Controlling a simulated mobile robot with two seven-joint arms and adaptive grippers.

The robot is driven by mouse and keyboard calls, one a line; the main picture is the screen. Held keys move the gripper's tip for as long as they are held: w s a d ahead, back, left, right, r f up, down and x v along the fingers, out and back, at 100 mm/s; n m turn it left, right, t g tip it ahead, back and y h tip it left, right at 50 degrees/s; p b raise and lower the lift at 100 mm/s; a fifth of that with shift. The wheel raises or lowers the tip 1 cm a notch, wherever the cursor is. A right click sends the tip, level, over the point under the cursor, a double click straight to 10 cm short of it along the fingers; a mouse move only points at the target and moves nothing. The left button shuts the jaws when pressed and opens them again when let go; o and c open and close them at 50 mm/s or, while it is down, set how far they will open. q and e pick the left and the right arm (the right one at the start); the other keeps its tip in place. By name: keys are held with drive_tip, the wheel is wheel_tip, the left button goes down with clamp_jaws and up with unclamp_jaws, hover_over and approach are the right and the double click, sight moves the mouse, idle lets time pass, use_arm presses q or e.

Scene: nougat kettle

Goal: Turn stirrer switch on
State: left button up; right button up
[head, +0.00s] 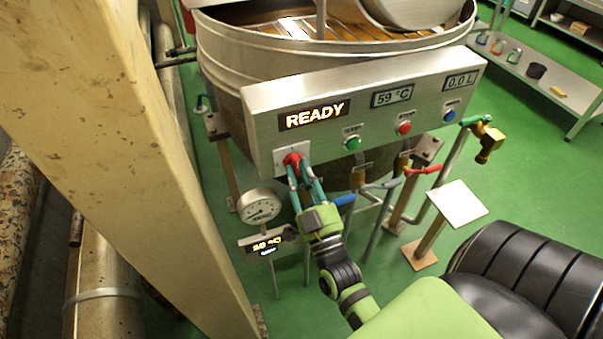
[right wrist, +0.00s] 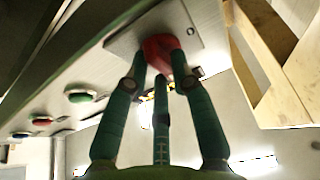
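The stirrer switch is a red knob (head: 292,159) on a pale square plate at the lower left of the kettle's control panel (head: 262,110). My right gripper (head: 300,172) reaches up to it with its green fingers. In the right wrist view, the fingertips (right wrist: 161,64) close around the red knob (right wrist: 160,46) and appear to touch it from both sides. The fingers partly hide the knob, and its exact turn angle is hard to tell. The panel display (head: 314,115) reads READY. My left gripper is not in view.
Green (head: 352,143), red (head: 404,128) and blue (head: 449,116) buttons sit right of the switch. A round gauge (head: 260,207) stands just left of my gripper. Pipes and valve handles (head: 421,170) are below the panel. A beige post (head: 130,130) rises at left.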

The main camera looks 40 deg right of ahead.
drive_tip(key=shift+o, duration=0.4)
drive_tip(key=v, duration=1.2)
drive_tip(key=shift+a, duration=0.1)
